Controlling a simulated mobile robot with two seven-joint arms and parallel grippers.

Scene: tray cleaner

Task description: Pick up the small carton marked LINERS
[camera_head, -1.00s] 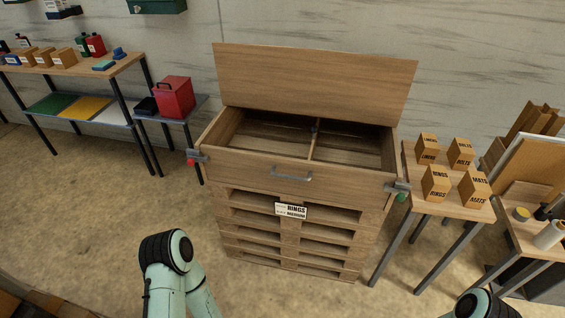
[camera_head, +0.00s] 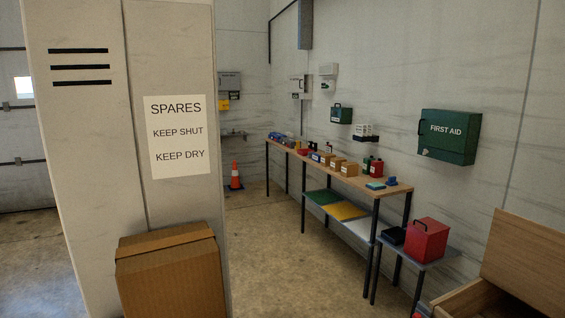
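The small carton marked LINERS is not in this view. Several small cartons, one of them a tan carton (camera_head: 348,170), stand on a long wooden workbench (camera_head: 398,188) along the wall, but their labels are too small to read. A large plain cardboard box (camera_head: 172,275) stands in front of the grey cabinet at the lower left. Neither of my grippers shows.
A tall grey cabinet (camera_head: 80,140) marked SPARES fills the left. A red box (camera_head: 427,240) sits on a low side table. The wooden chest's raised lid (camera_head: 525,262) is at the lower right. An orange cone (camera_head: 235,177) stands far back. Floor between cabinet and bench is clear.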

